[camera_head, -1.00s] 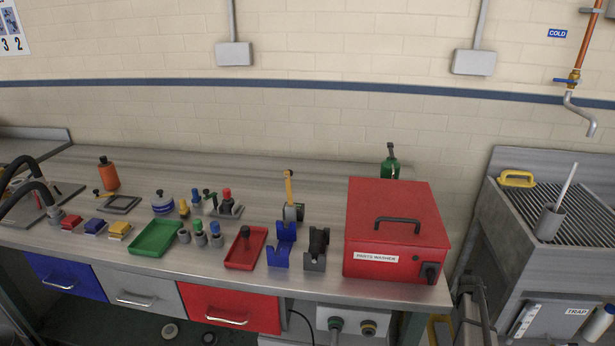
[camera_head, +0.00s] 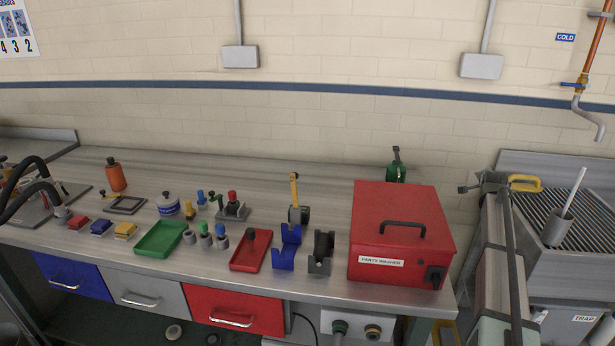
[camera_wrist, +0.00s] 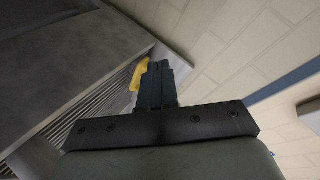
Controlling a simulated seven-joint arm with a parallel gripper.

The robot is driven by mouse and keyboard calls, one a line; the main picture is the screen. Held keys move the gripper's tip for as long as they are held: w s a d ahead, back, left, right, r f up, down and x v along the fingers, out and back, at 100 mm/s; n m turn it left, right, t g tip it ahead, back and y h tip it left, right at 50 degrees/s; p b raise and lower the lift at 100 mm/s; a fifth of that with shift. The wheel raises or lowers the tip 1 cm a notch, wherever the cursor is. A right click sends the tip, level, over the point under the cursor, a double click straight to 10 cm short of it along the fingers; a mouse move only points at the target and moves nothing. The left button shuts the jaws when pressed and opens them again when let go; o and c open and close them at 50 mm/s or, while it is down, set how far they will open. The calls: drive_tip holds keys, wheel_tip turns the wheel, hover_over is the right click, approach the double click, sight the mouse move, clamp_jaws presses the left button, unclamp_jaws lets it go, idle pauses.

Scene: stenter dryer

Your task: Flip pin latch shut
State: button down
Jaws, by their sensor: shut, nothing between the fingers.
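I cannot pick out the pin latch for certain in either view. In the wrist view my gripper (camera_wrist: 157,85) has its dark fingers together, with nothing between them. The fingers point past a yellow handle (camera_wrist: 138,75), which shows just left of them; I cannot tell the gap. In the head view my arm stands at the right, between the red parts washer box (camera_head: 402,228) and the sink unit; the fingertips are not clear there. The yellow handle (camera_head: 524,183) lies at the sink's back left.
The steel bench (camera_head: 280,165) holds a green tray (camera_head: 160,238), a red tray (camera_head: 251,253), blue (camera_head: 284,258) and grey (camera_head: 320,264) holders and an orange bottle (camera_head: 116,176). The ribbed sink unit (camera_head: 588,250) is at right. The bench's back strip is mostly clear.

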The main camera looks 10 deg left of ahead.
drive_tip(key=w+a+r+n+t+y, duration=0.1)
drive_tip(key=w+a+r+n, duration=0.2)
drive_tip(key=a, duration=0.6)
drive_tip(key=w+a+r+n+y, duration=0.1)
drive_tip(key=w+a+r+n, duration=0.2)
drive_tip(key=a, duration=0.7)
drive_tip(key=w+a+r+n+t+y, duration=0.15)
drive_tip(key=a+r, duration=0.25)
drive_tip(key=a, duration=0.5)
drive_tip(key=a+r+n+y, duration=0.1)
drive_tip(key=a+r+n, duration=0.3)
drive_tip(key=a, duration=1)
drive_tip(key=a+r+n+y, duration=0.1)
drive_tip(key=a+r+n, duration=0.2)
drive_tip(key=a, duration=1.1)
drive_tip(key=s+a+f+n+g+y, duration=0.15)
drive_tip(key=s+a, duration=0.25)
drive_tip(key=a, duration=0.6)
drive_tip(key=s+a+n+g, duration=0.3)
drive_tip(key=s+a, duration=0.1)
drive_tip(key=a, duration=0.6)
drive_tip(key=s+a+f+n+g, duration=0.2)
drive_tip(key=s+a+g, duration=0.2)
drive_tip(key=s+a, duration=0.5)
drive_tip(key=s+a+f+n+g, duration=0.1)
drive_tip(key=s+a+n+g, duration=0.2)
drive_tip(key=s+a, duration=0.6)
drive_tip(key=shift+s+f+g, duration=0.4)
drive_tip(key=shift+s, duration=0.05)
drive_tip(key=shift+f, duration=0.1)
